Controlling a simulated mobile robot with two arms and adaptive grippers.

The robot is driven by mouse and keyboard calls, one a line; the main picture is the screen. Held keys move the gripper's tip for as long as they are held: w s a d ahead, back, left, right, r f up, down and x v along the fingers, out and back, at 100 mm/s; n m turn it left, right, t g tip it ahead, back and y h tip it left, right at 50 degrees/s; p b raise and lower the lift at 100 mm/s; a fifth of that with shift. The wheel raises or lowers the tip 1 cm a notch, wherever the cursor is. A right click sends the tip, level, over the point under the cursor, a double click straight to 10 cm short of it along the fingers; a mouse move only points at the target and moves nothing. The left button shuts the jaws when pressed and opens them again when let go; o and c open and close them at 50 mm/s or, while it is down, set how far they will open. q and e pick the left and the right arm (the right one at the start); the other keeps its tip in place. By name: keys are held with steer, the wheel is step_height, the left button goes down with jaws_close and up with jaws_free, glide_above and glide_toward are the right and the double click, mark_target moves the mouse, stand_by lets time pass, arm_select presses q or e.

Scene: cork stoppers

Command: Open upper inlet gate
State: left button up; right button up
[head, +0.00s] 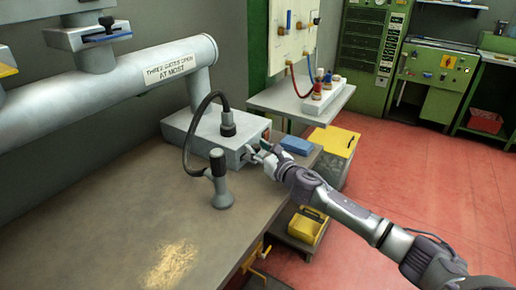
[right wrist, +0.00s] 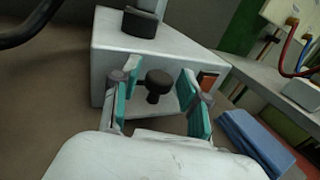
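A pale grey pipe (head: 130,87) runs along the wall at the left. It carries slide-gate housings, one with a dark handle (head: 107,27) at the upper left. Which one is the upper inlet gate I cannot tell. My right gripper (head: 262,155) is at the front of a grey box (head: 183,128) on the bench, away from the gates. In the right wrist view its teal-padded fingers (right wrist: 157,100) are apart, either side of a black knob (right wrist: 157,83) on the box; I see gaps between knob and pads. My left gripper is not in view.
A label on the pipe reads "THREE GATES OPEN AT MOST". A black hose (head: 187,140) links the box to an upright grey handle piece (head: 220,180) on the bench (head: 110,215). A blue block (head: 296,145) lies right of the box. The bench front is mostly clear.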

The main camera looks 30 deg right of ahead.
jaws_close()
steer(key=shift+d, duration=0.1)
steer(key=s+d, duration=0.1)
steer(key=s, duration=0.2)
steer(key=s+d, duration=0.1)
steer(key=shift+s+d, duration=0.3)
steer(key=shift+w, duration=0.1)
steer(key=shift+o, duration=1.8)
jaws_free()
steer(key=s+d, duration=0.1)
steer(key=s, duration=1.1)
steer(key=shift+d, duration=0.25)
